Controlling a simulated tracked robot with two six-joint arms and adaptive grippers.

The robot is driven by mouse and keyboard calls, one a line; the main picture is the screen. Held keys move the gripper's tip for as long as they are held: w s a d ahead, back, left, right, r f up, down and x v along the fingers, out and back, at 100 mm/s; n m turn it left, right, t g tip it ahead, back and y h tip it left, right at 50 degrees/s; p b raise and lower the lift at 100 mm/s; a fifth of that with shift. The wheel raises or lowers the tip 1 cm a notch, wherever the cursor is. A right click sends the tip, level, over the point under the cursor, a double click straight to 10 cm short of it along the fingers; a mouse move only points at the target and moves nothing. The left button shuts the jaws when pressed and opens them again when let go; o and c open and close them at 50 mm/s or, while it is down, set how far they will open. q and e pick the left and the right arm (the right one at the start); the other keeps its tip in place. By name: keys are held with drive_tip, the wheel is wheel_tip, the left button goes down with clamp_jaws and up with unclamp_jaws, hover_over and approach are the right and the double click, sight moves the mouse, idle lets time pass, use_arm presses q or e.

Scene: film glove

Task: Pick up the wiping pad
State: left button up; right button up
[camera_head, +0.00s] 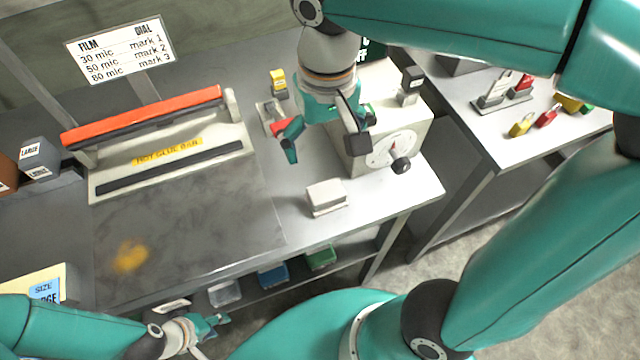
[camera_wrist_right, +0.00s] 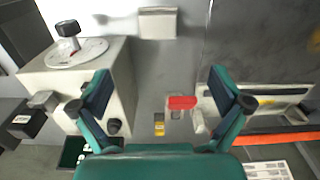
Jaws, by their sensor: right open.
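The wiping pad (camera_head: 326,197) appears to be the small pale block lying on the light bench top near its front edge, right of the dark plate. It also shows at the top of the right wrist view (camera_wrist_right: 157,22). My right gripper (camera_head: 322,145) is open and empty above the bench, behind the pad and apart from it. Its two spread fingers show in the right wrist view (camera_wrist_right: 160,85). My left gripper (camera_head: 208,330) is at the bottom left, in front of the bench and away from the pad; its opening is unclear.
A box with a dial (camera_head: 391,149) stands right of the pad. The dark plate (camera_head: 190,215) has a yellow stain.

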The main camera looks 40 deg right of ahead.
approach(326, 190)
drive_tip(key=f, duration=0.5)
drive_tip(key=shift+s+b, duration=0.25)
drive_tip(key=shift+b, duration=0.05)
drive_tip(key=shift+w+f, duration=0.2)
drive_tip(key=shift+f, duration=2.5)
drive_tip(key=c, duration=1.2)
drive_tip(key=shift+r, duration=0.2)
wheel_tip(326, 190, up, 20)
drive_tip(key=shift+f+p, duration=0.15)
drive_tip(key=shift+p, duration=0.65)
